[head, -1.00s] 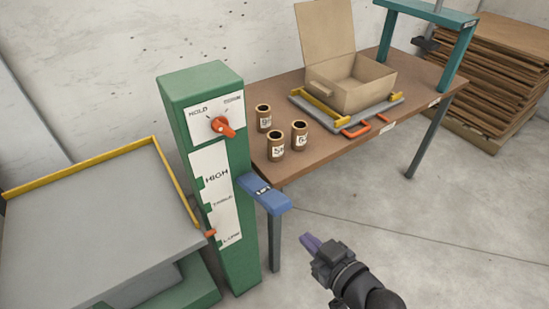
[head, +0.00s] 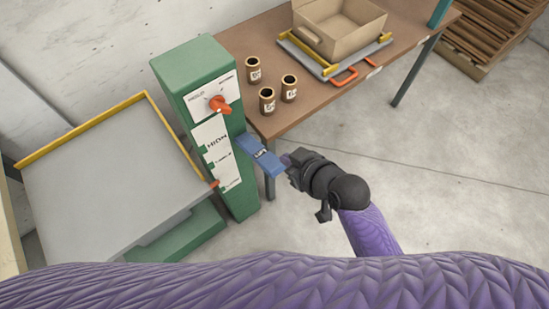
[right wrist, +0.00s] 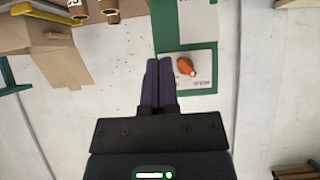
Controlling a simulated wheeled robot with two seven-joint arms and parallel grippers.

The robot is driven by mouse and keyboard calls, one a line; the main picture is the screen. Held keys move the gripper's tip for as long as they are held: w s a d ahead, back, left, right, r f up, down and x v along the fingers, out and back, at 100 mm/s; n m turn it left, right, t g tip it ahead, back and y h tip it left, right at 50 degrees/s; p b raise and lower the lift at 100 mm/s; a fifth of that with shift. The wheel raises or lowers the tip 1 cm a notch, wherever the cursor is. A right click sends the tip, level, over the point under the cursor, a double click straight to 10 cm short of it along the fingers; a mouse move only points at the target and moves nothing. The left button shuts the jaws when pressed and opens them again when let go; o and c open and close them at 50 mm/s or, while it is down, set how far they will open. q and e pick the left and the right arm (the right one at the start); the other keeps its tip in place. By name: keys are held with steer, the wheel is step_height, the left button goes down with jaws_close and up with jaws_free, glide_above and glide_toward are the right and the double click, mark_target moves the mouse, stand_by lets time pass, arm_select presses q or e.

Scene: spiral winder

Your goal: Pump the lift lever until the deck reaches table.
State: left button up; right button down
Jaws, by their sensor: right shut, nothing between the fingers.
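In the right wrist view the shut fingers (right wrist: 158,80) point toward the post (right wrist: 165,32), and the lever cannot be made out. The grey deck (head: 105,185) with a yellow rim sits left of the post, lower than the brown table (head: 300,115). The orange height pointer (head: 215,183) is near the low end of the scale. My left gripper is not in view.
An orange knob (head: 218,103) is on the post's upper plate. Several brown jars, including one jar (head: 267,101), and an open carton (head: 340,30) on a grey tray (head: 325,68) stand on the table. Floor right of the lever is clear.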

steer(key=b, duration=0.3)
glide_above(274, 165)
steer(key=f, duration=0.3)
steer(key=w+f, duration=0.1)
steer(key=f, duration=0.1)
steer(key=shift+a, duration=0.35)
steer(key=shift+s+d+f+b, duration=0.1)
steer(key=shift+s+f+b, duration=0.1)
steer(key=shift+f, duration=0.4)
steer(key=shift+s+d+f+b, duration=0.1)
steer(key=shift+f+b, duration=0.1)
steer(key=shift+f, duration=0.4)
steer(key=shift+s+d+f, duration=0.15)
steer(key=shift+s+f, duration=0.05)
steer(key=shift+f, duration=0.4)
